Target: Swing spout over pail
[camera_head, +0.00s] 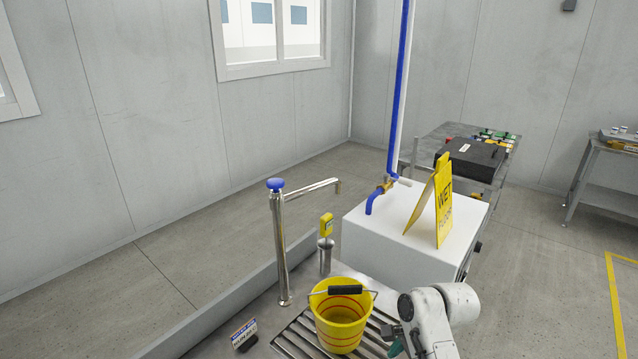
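The spout (312,190) is a thin chrome tube on top of a tall chrome post (279,250) with a blue knob (276,184). It points right and slightly back, its short tip turned down, and the tip appears to be beyond the pail rather than above it. The yellow pail (341,335) has red stripes and stands upright on a slatted drain grate, right of the post. Its black handle grip (346,290) lies across the rim. My white arm comes in at the bottom right beside the pail; my gripper's fingers do not show.
A white cabinet (375,238) bears a yellow wet-floor sign (443,205) and a blue tap (376,198). A small sign (244,335) is left of the grate (296,341).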

